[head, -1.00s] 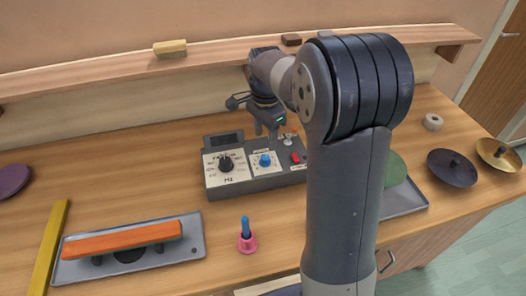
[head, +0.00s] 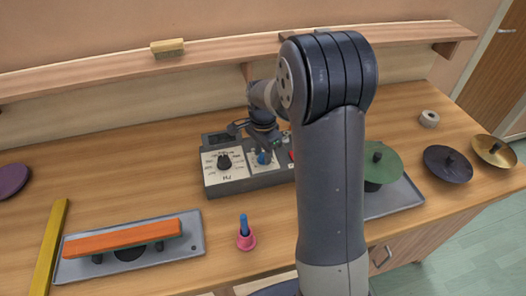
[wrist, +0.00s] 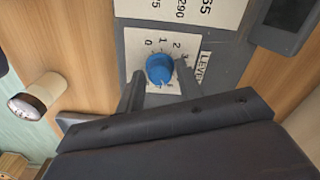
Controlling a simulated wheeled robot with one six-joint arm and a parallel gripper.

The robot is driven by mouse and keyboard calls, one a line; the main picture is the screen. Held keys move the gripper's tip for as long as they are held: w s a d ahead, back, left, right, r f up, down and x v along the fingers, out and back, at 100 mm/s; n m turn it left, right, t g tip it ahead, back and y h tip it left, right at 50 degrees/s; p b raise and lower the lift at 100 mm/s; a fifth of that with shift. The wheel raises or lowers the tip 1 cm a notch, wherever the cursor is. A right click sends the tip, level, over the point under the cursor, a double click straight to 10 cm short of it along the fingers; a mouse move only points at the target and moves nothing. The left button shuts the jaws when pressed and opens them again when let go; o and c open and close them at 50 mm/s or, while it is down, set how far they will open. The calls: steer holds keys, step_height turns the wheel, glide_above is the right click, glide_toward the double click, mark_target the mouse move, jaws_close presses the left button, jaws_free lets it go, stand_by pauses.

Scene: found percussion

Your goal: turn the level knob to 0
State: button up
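The level knob (wrist: 160,69) is a blue round knob on a white scale plate marked 0, 1, 2, 3 in the wrist view. It sits on the front panel of a grey box (head: 251,184), and shows in the head view (head: 264,158) too. My gripper (wrist: 160,84) is open in the wrist view, its two dark fingers to either side of the knob's near part. I cannot tell whether they touch it. In the head view my gripper (head: 264,149) is just above the knob. The knob's pointer is not clear.
A black knob (head: 224,162) is left of the blue one and a red switch (head: 291,155) right of it. A pink-and-blue handbell (head: 245,234), an orange bar on a tray (head: 190,246) and a green disc (head: 383,166) stand nearby. A shelf (head: 110,77) runs behind.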

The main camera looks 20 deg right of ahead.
steer(key=c, duration=0.7)
